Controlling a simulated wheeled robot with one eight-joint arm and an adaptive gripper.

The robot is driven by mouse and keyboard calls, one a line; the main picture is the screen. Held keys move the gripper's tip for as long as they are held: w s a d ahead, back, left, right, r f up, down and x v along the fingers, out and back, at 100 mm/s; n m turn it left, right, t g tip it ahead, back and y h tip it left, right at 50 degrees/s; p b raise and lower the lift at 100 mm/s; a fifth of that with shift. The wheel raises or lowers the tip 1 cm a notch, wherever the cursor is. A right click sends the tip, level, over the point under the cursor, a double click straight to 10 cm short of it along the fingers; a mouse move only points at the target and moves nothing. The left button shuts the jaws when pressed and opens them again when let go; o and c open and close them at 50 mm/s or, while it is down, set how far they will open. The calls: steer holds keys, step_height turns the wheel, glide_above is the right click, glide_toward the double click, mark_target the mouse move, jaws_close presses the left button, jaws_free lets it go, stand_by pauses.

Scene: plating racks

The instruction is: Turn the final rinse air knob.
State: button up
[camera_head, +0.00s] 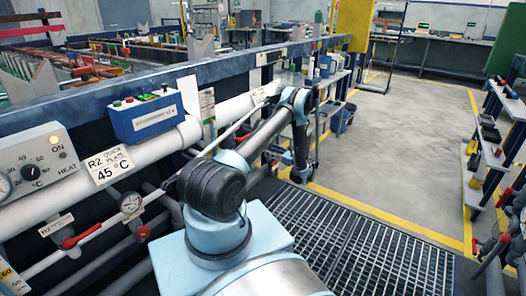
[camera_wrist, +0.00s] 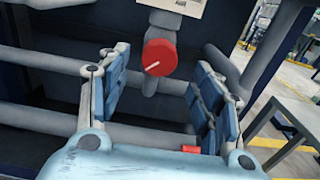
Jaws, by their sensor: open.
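A round red knob (camera_wrist: 160,58) with a white pointer line sits on a grey vertical pipe in the wrist view. The line runs from lower left to upper right. A pale label (camera_wrist: 180,5) is cut off above it, and its text is unreadable. My gripper (camera_wrist: 158,80) is open, with one blue-padded finger to each side of the knob in the picture. The fingers appear apart from the knob, which lies beyond them. In the head view my arm reaches along the rack to the gripper (camera_head: 301,172), and I cannot make out this knob there.
Grey horizontal pipes (camera_wrist: 50,62) cross behind the fingers, and a small red part (camera_wrist: 190,149) shows low by the right finger. A heat control box (camera_head: 38,165) and red valve handles (camera_head: 70,241) line the rack. The grated floor (camera_head: 370,245) at right is clear.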

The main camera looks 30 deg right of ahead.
steer(key=x, duration=0.6)
steer(key=shift+w+a, duration=0.2)
steer(key=shift+w, duration=0.05)
steer(key=shift+c, duration=0.3)
steer(key=c, duration=1)
